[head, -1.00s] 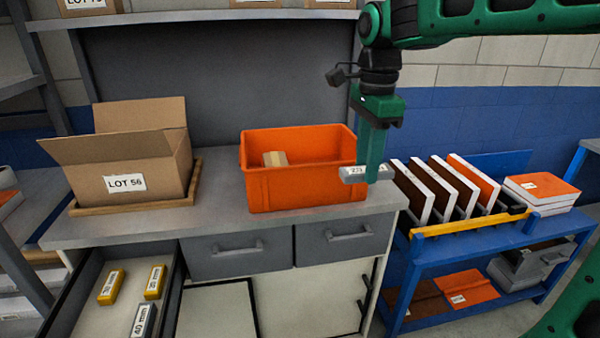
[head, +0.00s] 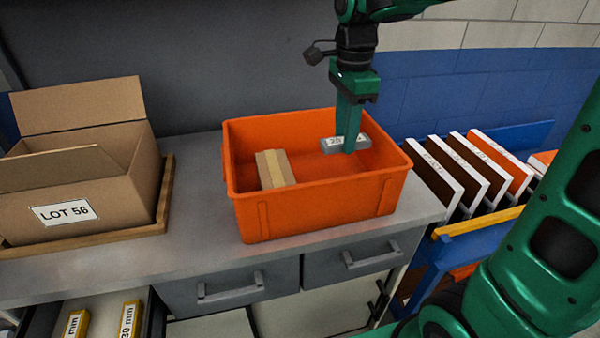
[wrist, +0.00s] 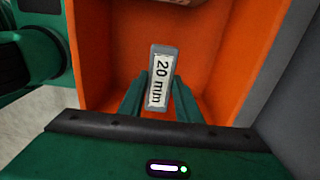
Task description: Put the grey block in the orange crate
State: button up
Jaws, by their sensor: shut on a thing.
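The grey block (head: 333,145) with a white label is held in my gripper (head: 348,150). In the wrist view the grey block (wrist: 163,80) reads "20 mm" and sits between the two green fingers of my gripper (wrist: 161,95). The orange crate (head: 318,211) stands on the grey bench. The block is over the crate's opening, toward its back right. I cannot tell how far it is above the crate floor. In the wrist view the orange crate (wrist: 265,50) surrounds the block.
A tan block (head: 275,169) lies in the crate's left part. An open cardboard box (head: 95,205) marked LOT 56 stands on a wooden tray at the left. Upright boards (head: 455,180) stand in a blue rack at the right. An open drawer (head: 100,305) holds yellow blocks below.

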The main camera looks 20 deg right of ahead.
jog(key=f, duration=0.4)
jog(key=w+f, duration=0.1)
jog(key=f, duration=0.1)
jog(key=shift+f, duration=0.3)
jog(key=shift+s+f, duration=0.1)
jog(key=shift+f, duration=1.9)
jog(key=shift+f, duration=0.1)
jog(key=o, duration=1.1)
jog(key=shift+c, duration=0.2)
notch_tip(320, 180, up, 11)
jog(key=shift+f, duration=0.1)
jog(key=shift+r, duration=0.75)
jog(key=shift+d, duration=0.1)
